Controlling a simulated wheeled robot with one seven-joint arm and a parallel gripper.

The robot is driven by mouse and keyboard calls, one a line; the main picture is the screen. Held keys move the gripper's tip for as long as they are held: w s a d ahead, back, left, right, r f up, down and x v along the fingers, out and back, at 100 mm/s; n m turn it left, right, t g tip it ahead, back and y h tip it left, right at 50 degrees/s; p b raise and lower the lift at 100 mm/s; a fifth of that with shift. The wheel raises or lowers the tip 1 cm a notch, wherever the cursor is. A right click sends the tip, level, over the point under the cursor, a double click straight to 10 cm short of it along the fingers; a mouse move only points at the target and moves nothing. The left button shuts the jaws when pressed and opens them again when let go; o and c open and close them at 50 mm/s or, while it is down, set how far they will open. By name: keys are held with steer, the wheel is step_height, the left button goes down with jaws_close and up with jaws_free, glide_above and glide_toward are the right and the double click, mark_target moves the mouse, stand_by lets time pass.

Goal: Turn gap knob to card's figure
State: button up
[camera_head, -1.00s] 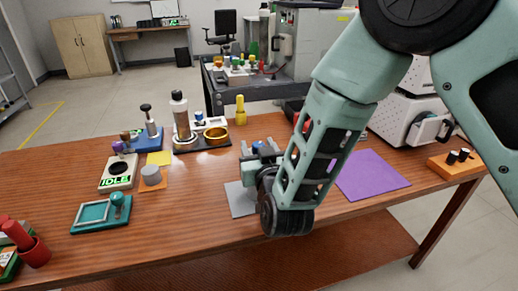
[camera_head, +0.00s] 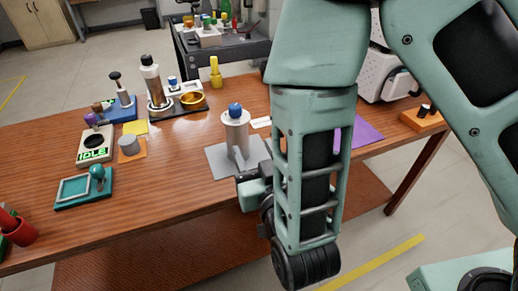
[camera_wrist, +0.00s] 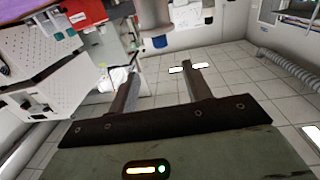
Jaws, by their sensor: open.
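A light grey cylinder (camera_head: 236,135) with a blue knob (camera_head: 235,110) on top stands upright on a grey mat (camera_head: 217,160). The knob looks like the gap knob, but no label is readable. In the wrist view, which is upside down, the blue knob (camera_wrist: 160,41) shows beyond the fingertips. A small white card (camera_head: 261,122) lies behind the cylinder; its figure is too small to read and my arm may hide part of it. My gripper (camera_head: 240,163) is in front of the cylinder, low beside it. Its fingers (camera_wrist: 160,80) are apart and empty.
A purple mat (camera_head: 353,135) and an orange block with black knobs (camera_head: 423,117) are to the right. At left are an IDLE display unit (camera_head: 95,148), a teal tray (camera_head: 76,188) and a gold ring (camera_head: 193,100). Bare table lies left of the grey mat.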

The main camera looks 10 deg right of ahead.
steer(key=p+v, duration=0.1)
steer(key=p, duration=0.1)
steer(key=shift+s+d+r+p, duration=0.1)
steer(key=shift+s+p, duration=0.2)
stand_by(0.5)
